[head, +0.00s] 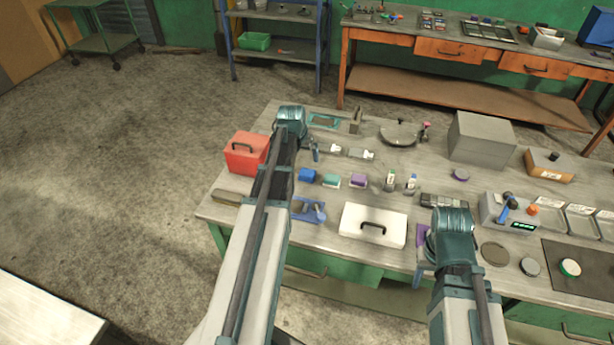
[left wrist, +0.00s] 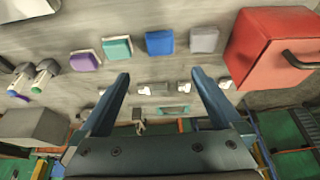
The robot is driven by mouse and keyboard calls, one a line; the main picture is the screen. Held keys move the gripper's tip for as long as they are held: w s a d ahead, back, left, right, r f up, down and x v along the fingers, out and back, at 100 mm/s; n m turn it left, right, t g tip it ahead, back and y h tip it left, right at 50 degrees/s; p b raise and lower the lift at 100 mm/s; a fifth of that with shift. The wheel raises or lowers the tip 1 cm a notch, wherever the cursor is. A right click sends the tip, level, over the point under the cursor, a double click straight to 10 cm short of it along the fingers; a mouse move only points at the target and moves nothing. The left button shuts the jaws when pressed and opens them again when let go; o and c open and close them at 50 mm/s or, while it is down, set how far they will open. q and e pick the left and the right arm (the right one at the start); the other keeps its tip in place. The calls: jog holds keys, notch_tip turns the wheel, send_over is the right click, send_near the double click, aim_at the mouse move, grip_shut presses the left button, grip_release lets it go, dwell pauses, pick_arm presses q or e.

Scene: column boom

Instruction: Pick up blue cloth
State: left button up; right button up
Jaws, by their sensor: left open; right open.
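The blue cloth (head: 308,174), a small folded block, lies on the workbench just right of my left arm in the head view. In the left wrist view the blue cloth (left wrist: 160,42) is in the row between a teal cloth (left wrist: 117,48) and a grey one (left wrist: 204,40). My left gripper (left wrist: 160,74) is open and empty above the bench; in that view the blue cloth appears beyond the gap between its fingertips, apart from them. My right gripper (head: 422,268) is at the bench's front edge, its fingers mostly hidden by its wrist, and open.
A red box (head: 246,153) stands left of my left arm, and a white case (head: 373,225) lies at the front. A purple cloth (head: 358,181) and small bottles are right of the teal cloth. A grey box (head: 481,139) stands at the back right.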

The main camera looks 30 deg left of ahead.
pick_arm(q)
jog(key=b, duration=0.7)
send_over(307, 172)
jog(key=s, duration=0.3)
jog(key=f, duration=0.7)
jog(key=shift+w+d+f, duration=0.25)
jog(key=shift+d+f, duration=0.15)
jog(key=shift+f+b, duration=0.1)
jog(key=shift+b, duration=0.2)
jog(key=b+x, duration=0.4)
jog(key=x, duration=0.1)
jog(key=shift+f+b, duration=0.1)
jog(key=shift+b, duration=0.25)
jog(key=c, duration=1.2)
jog(key=shift+c, duration=0.2)
jog(key=shift+r, duration=0.2)
